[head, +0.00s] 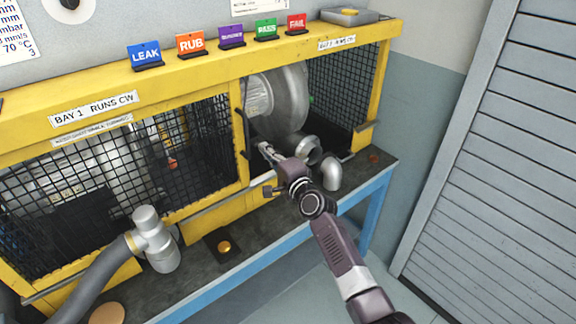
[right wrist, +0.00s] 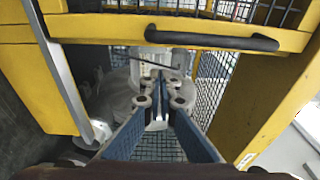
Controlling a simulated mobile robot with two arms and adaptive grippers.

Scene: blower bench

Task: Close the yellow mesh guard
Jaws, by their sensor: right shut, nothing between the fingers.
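The yellow mesh guard (head: 150,150) is a yellow frame with black mesh across the left of the bench front. A black upright handle (head: 243,133) is on its right edge. The bay to the right of that edge is open, with a silver blower housing (head: 290,100) showing inside. My right gripper (head: 266,150) is shut and empty, at the opening just right of the handle and low. In the right wrist view the black handle (right wrist: 212,40) lies across a yellow bar above the shut fingers (right wrist: 160,82), apart from them. My left gripper is not in view.
A grey hose with a capped fitting (head: 150,240) is at the front left. More black mesh (head: 343,85) is at the bay's right. Coloured signs (head: 190,45) line the top beam. The floor at right is clear.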

